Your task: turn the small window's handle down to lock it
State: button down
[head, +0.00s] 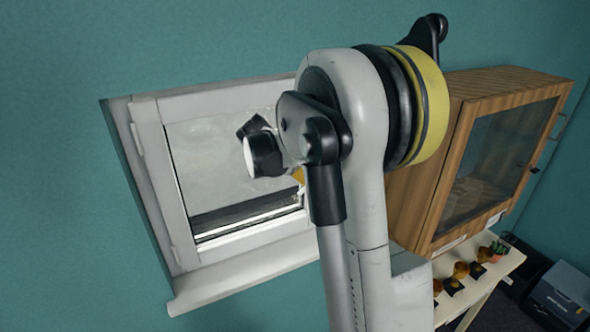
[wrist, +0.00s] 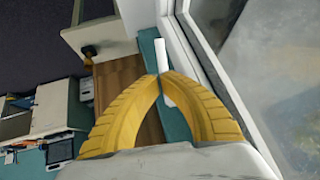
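The small window (head: 185,240) has a white frame and stands on the teal wall, left of centre in the head view. Its white handle (wrist: 160,55) shows in the wrist view as a slim bar beside the frame, pointing to the top of the picture. My gripper (wrist: 160,75) has its two yellow fingers arched with the tips together, right at the handle. The handle passes behind the tips; I cannot tell if it is pinched. In the head view my arm hides most of the gripper; only a bit of yellow (head: 298,176) shows at the window's right edge.
A wooden cabinet with a glass door (head: 490,170) hangs on the wall right of the window. A pale shelf table (head: 505,264) with small items stands below it. A dark box (head: 562,293) is at the lower right. The window sill (head: 235,285) juts out below.

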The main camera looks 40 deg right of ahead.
aim_at(311, 185)
jog(key=x, duration=0.3)
jog(key=shift+d+f, duration=0.15)
jog(key=shift+f, duration=0.05)
jog(key=shift+f, duration=0.1)
jog(key=shift+f+h+b, duration=0.15)
jog(key=shift+h+b, duration=0.25)
jog(key=shift+b, duration=0.15)
jog(key=shift+d+f+h+b, duration=0.1)
jog(key=shift+f+h+b, duration=0.2)
jog(key=shift+b, duration=0.3)
jog(key=d+f+h+b, duration=0.1)
jog(key=h+b, duration=0.1)
jog(key=b, duration=0.2)
jog(key=d+f+n+h+b, duration=0.1)
jog(key=h+b, duration=0.2)
jog(key=b, duration=0.2)
jog(key=s+d+f+g+h+b, duration=0.1)
jog(key=d+h+b, duration=0.1)
jog(key=b, duration=0.3)
jog(key=shift+d+f+h, duration=0.1)
jog(key=shift+f+h, duration=0.15)
jog(key=shift+h, duration=0.05)
jog(key=shift+b, duration=0.3)
